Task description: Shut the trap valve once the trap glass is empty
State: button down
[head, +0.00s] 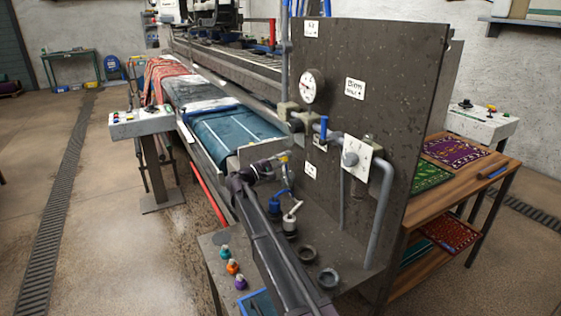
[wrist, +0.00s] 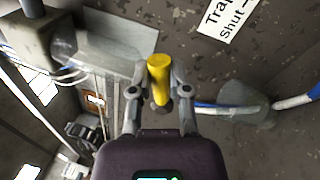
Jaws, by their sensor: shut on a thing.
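In the wrist view, a yellow handle (wrist: 159,82), which looks like the trap valve's, stands between the fingers of my gripper (wrist: 159,90). The gripper is shut on it. A label (wrist: 228,22) reading "Tra..." and "Shut" is on the dark panel, partly cut off. A greyish see-through vessel (wrist: 243,103), perhaps the trap glass, sits right of the gripper with a blue-and-white tube at it. I cannot tell whether liquid is in it. In the head view, my gripper (head: 266,168) is at the panel's lower left, with a bit of yellow (head: 284,156) at its tip.
The dark panel (head: 365,60) carries a gauge (head: 312,86), a blue lever (head: 323,128), a dial plate (head: 356,158) and grey pipes. Below are blue and white fittings and colored bottles (head: 232,267). A wooden shelf (head: 470,190) with rug samples stands right. Open floor lies left.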

jog(key=shift+d+f+m+g+h+b, duration=0.1)
jog(key=shift+f+m+g+h+b, duration=0.2)
jog(key=shift+m, duration=0.8)
jog(key=shift+f+m+g+h+b, duration=0.1)
jog(key=shift+f+m+g+b, duration=0.3)
jog(key=shift+m, duration=0.7)
jog(key=shift+s, duration=0.1)
jog(key=c, duration=0.6)
grip_release()
jog(key=shift+f, duration=0.1)
